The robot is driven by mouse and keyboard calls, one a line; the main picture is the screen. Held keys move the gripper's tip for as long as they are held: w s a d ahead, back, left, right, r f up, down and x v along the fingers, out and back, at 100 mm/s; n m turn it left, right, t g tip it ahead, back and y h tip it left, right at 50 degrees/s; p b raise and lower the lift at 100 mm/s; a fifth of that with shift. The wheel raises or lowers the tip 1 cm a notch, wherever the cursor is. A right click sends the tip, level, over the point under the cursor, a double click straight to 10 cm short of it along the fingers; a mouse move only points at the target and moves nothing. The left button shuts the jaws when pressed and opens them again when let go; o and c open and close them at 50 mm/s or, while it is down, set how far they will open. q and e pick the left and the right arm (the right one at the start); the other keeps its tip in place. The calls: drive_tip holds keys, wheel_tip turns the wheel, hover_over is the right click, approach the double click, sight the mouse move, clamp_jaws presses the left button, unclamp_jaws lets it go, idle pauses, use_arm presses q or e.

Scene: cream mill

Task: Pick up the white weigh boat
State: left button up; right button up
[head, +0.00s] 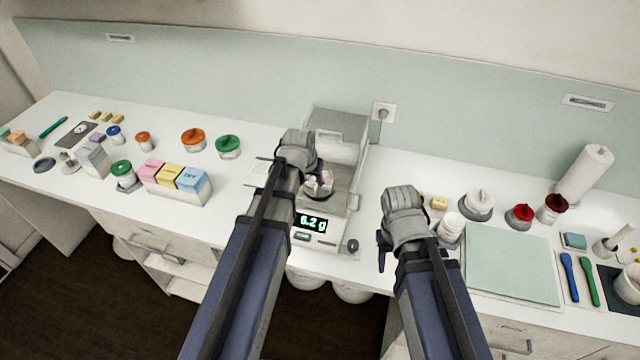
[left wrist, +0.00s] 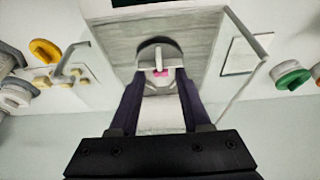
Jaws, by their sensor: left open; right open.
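The white weigh boat (head: 319,187) sits on the pan of the balance (head: 337,205), which reads 6.2 g. Something small and pink shows at the boat. My left gripper (head: 309,172) is over the balance, right at the boat, and partly hides it. In the left wrist view, the open fingers of my left gripper (left wrist: 161,78) point toward the weigh boat (left wrist: 158,87), one on each side; I cannot tell whether they touch it. My right gripper (head: 384,250) is open and empty, in front of the counter right of the balance.
A green mat (head: 512,267) and several lidded jars stand to the right. Pink, yellow and blue boxes (head: 192,183) and the green-lidded jar (head: 228,146) are to the left. The balance's grey housing (head: 340,125) rises behind the pan.

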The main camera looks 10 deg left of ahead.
use_arm(q)
drive_tip(key=shift+b+x, duration=1.05)
drive_tip(key=shift+x, duration=0.25)
drive_tip(key=shift+f, duration=0.1)
drive_tip(key=b+x, duration=0.5)
drive_tip(key=shift+d, duration=0.1)
clamp_jaws()
